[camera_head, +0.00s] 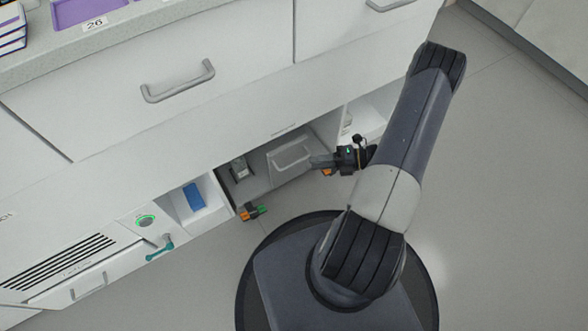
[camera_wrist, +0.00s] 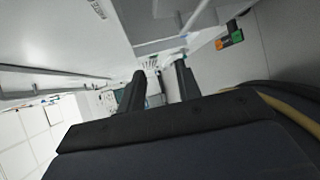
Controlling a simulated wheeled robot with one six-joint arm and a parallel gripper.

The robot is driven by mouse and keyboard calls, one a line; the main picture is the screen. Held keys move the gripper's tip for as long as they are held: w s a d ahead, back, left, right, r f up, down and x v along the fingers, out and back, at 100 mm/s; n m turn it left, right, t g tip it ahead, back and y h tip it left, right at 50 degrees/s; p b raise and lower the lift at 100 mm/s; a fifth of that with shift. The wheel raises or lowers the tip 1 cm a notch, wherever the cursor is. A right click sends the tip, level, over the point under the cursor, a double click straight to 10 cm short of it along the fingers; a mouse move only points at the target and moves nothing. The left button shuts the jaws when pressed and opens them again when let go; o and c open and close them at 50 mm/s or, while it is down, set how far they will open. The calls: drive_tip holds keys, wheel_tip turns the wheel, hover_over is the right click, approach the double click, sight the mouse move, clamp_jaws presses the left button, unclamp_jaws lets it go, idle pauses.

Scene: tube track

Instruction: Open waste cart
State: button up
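A grey box-like unit with a pale bar handle (camera_head: 292,154) sits in the low bay under the bench; it looks like the waste cart, but no label can be read. My gripper (camera_head: 316,162) is at the right end of this bay, just right of the handle and apart from it as far as I can tell. In the wrist view my gripper (camera_wrist: 159,78) shows two dark fingers spread apart with nothing clearly between them. My arm covers part of the bay's right side.
A small orange and green part (camera_head: 252,212) sticks out at the bay's lower left corner. A large drawer with a handle (camera_head: 178,82) is above. Left are a blue item (camera_head: 194,196) in a white recess and a teal lever (camera_head: 160,247). The floor (camera_head: 510,200) at right is clear.

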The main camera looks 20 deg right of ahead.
sight(294, 163)
wheel_tip(294, 163, down, 6)
drive_tip(key=d+m+t+b, duration=0.1)
drive_tip(key=d+m+t, duration=0.2)
drive_tip(key=m, duration=0.2)
drive_tip(key=b+x, duration=0.1)
drive_tip(key=x, duration=0.6)
drive_tip(key=b+x, duration=0.1)
drive_tip(key=x, duration=0.3)
drive_tip(key=shift+w+d+b, duration=0.15)
drive_tip(key=shift+w+b, duration=0.15)
drive_tip(key=shift+b, duration=0.05)
clamp_jaws()
